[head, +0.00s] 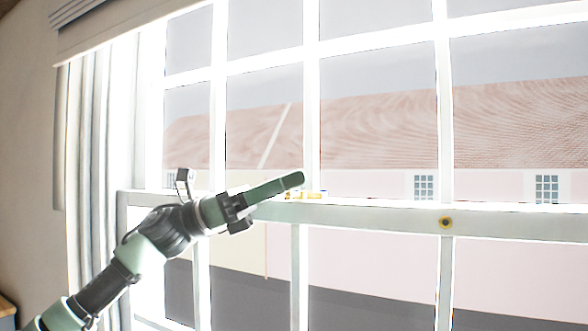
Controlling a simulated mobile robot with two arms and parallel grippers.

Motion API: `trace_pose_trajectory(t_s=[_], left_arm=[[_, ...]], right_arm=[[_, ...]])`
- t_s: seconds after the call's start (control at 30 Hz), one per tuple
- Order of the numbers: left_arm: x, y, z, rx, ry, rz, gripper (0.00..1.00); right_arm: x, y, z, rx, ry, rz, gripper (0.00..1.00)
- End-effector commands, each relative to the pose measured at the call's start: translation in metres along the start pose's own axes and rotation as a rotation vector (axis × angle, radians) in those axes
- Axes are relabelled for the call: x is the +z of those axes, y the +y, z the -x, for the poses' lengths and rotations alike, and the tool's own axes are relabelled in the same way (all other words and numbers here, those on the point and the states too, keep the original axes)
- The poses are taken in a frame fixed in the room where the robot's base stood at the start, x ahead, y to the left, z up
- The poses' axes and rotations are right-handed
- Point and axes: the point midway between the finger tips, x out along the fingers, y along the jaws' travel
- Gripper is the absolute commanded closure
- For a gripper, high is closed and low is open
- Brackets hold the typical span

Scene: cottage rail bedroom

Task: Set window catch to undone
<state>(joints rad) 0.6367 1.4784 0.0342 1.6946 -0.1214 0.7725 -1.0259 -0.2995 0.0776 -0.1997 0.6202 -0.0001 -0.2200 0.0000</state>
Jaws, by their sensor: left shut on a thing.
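The window catch (314,194) is a small brass-coloured piece on top of the window's meeting rail, near the middle of the head view. Only part of it shows beside my left gripper (297,182). My left gripper reaches in from the left, with its green fingers pointing right along the rail, and is shut on the catch. The fingers hide part of the catch, so I cannot tell its exact turn. My right gripper is not in view.
A pale curtain (90,170) hangs at the left under a blind (110,25). The rail to the right is clear.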

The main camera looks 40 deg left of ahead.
Motion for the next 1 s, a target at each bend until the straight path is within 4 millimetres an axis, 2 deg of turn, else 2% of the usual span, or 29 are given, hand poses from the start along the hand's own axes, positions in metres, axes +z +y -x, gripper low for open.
trace_pose_trajectory(t_s=[0.03, 0.6, 0.63, 0.67, 0.7, 1.0], left_arm=[[0.0068, 0.0018, 0.0006, -0.004, -0.011, 0.002, 1.00], [0.0047, 0.0014, 0.0028, -0.029, -0.011, 0.011, 1.00], [0.0047, 0.0015, 0.0028, -0.029, -0.011, 0.011, 0.76], [0.0044, 0.0014, 0.0028, -0.029, -0.010, 0.011, 0.67], [0.0041, 0.0013, 0.0027, -0.030, -0.009, 0.011, 0.63], [0.0014, 0.0008, 0.0033, -0.032, -0.005, 0.013, 0.63]], right_arm=[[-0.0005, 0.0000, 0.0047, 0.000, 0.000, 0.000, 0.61], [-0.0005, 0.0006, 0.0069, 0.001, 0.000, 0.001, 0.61], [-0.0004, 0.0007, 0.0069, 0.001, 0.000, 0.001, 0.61], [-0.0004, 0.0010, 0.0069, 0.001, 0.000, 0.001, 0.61], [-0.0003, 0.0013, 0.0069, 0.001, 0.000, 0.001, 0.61], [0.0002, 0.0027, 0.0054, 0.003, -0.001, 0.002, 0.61]])
